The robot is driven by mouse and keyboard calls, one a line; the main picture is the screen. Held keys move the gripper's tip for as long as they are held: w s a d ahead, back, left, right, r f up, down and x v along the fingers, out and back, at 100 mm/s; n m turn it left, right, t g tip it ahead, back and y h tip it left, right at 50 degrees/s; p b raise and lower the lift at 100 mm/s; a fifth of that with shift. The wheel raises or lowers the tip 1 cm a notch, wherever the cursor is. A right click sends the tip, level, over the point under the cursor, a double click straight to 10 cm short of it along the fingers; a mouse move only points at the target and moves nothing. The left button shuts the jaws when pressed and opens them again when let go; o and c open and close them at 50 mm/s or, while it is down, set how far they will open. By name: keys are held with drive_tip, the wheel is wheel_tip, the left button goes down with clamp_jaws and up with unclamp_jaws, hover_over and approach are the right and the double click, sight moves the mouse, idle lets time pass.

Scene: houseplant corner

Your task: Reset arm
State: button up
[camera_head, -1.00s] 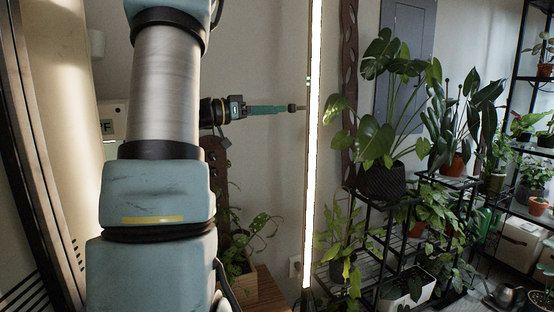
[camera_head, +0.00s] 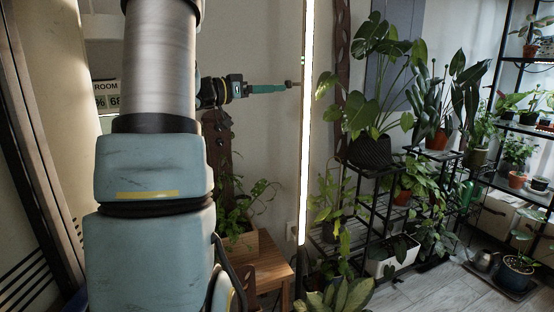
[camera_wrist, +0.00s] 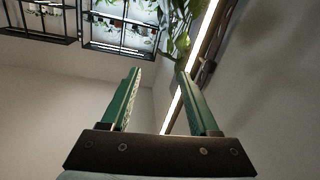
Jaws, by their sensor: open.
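My gripper (camera_head: 292,84) reaches out to the right from behind my arm in the head view, with its tip close to a tall glowing light tube (camera_head: 307,120). In the wrist view, the two green fingers of my gripper (camera_wrist: 160,85) stand wide apart with nothing between them. The light tube (camera_wrist: 207,35) shows slanting behind the right finger there. My upper arm fills the left part of the head view and hides what lies behind it.
Potted plants (camera_head: 371,150) stand on a black tiered stand (camera_head: 350,235) to the right. A wooden table (camera_head: 262,265) with a planter (camera_head: 238,243) stands below my gripper. Some floor (camera_head: 425,290) is bare.

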drive_tip(key=w+a+f+n+t+y+p, duration=0.1)
drive_tip(key=w+a+f+n+t+y, duration=0.35)
drive_tip(key=y, duration=0.55)
drive_tip(key=s+a+f+n+g+y, duration=0.2)
drive_tip(key=s+f+n+y, duration=0.2)
drive_tip(key=s+f, duration=0.3)
drive_tip(key=s+d+f+g+p, duration=0.1)
drive_tip(key=s+f+g, duration=0.4)
drive_tip(key=s, duration=0.6)
drive_tip(key=s+f+g+y+p, duration=0.1)
drive_tip(key=s+f+g, duration=0.3)
drive_tip(key=s, duration=0.8)
wheel_tip(320, 180, down, 3)
drive_tip(key=shift+d+r+n+g+y, duration=0.15)
drive_tip(key=shift+d+n+g+y, duration=0.15)
drive_tip(key=shift+d+n+g, duration=0.1)
